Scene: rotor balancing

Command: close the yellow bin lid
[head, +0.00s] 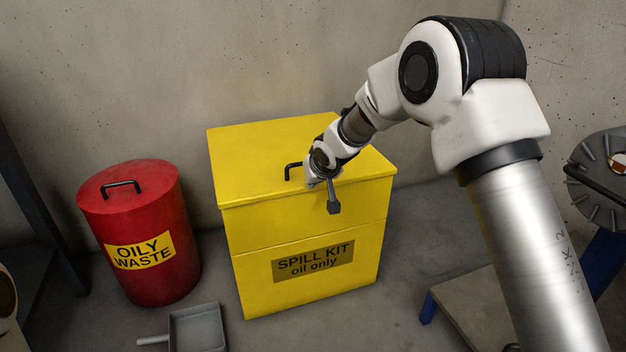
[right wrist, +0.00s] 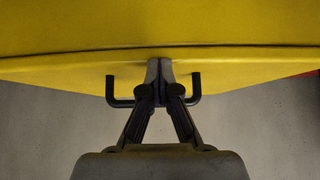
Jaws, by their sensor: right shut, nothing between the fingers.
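The yellow bin (head: 305,225) stands on the floor, labelled "SPILL KIT oil only". Its yellow lid (head: 262,145) lies flat across the top, and I see no gap along its front edge. A black bar handle (head: 289,173) stands on the lid and is partly hidden by my right gripper (head: 333,207). The gripper is shut and empty at the lid's front edge. In the right wrist view, the shut fingers (right wrist: 159,64) overlap the middle of the handle (right wrist: 196,88); I cannot tell whether they touch the lid (right wrist: 75,73). My left gripper is not in view.
A red oily waste can (head: 140,220) stands left of the bin. A grey dustpan (head: 198,328) lies on the floor in front. A bladed rotor (head: 598,190) and blue-framed equipment (head: 600,255) are at the right. Concrete wall is behind the bin.

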